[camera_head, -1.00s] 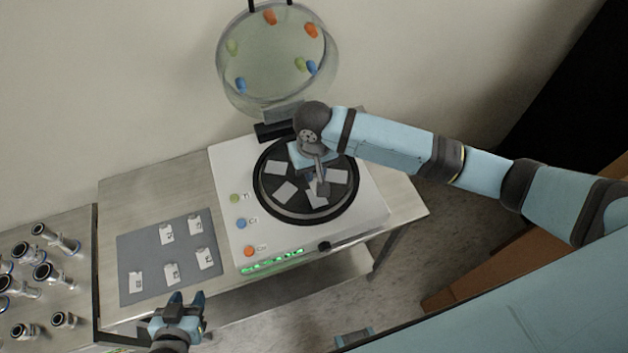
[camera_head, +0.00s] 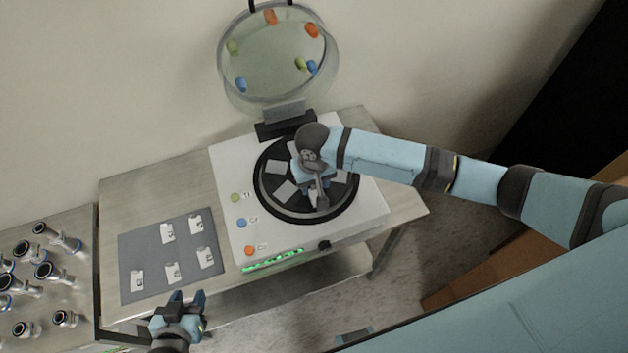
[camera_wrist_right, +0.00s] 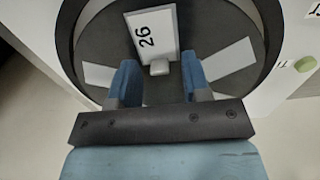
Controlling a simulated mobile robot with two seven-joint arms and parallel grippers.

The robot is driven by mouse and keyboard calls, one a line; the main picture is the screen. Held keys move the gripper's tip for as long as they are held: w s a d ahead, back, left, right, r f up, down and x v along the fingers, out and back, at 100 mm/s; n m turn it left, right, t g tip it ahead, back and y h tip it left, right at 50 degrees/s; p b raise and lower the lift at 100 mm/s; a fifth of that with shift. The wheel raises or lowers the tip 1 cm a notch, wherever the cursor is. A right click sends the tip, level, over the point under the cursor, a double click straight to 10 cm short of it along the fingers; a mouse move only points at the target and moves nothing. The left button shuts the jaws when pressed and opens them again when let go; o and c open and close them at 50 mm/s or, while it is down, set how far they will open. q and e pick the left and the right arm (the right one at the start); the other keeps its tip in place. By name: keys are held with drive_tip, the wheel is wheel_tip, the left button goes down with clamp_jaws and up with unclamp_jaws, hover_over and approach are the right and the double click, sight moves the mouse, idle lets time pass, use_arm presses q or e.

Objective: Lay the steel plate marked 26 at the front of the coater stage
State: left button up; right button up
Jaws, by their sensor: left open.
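The steel plate marked 26 (camera_wrist_right: 152,35) appears to lie flat on the dark round coater stage (camera_wrist_right: 100,40) in the right wrist view. Its small pale tab (camera_wrist_right: 160,68) sits between the fingers of my right gripper (camera_wrist_right: 160,82), with a gap on each side. In the head view, my right gripper (camera_head: 316,190) is low over the front part of the stage (camera_head: 290,213) and hides much of the plate. My left gripper (camera_head: 187,298) is open and empty in front of the grey mat.
The round lid (camera_head: 262,60) stands raised behind the stage. Pale rectangles (camera_head: 285,190) show on the stage. Several metal cylinders (camera_head: 45,272) stand at far left.

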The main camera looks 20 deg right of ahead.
wheel_tip(320, 180, up, 12)
drive_tip(key=b, duration=0.1)
drive_tip(key=shift+r, duration=0.15)
idle(0.5)
drive_tip(key=shift+a, duration=0.1)
drive_tip(key=s+a+f+n+t+y, duration=0.2)
drive_tip(key=s+f+y, duration=0.1)
drive_tip(key=s, duration=0.7)
drive_tip(key=s+d+t+h, duration=0.2)
drive_tip(key=s+d+h, duration=0.1)
drive_tip(key=s+d, duration=1.1)
drive_tip(key=w+a+f+t+y, duration=0.1)
drive_tip(key=w+a+f+t, duration=0.2)
drive_tip(key=f, duration=0.4)
drive_tip(key=w+a+f+t+y, duration=0.2)
drive_tip(key=w+a+f+t, duration=0.1)
drive_tip(key=f, duration=0.4)
drive_tip(key=shift+w+a+n+t, duration=0.3)
drive_tip(key=shift+t, duration=0.2)
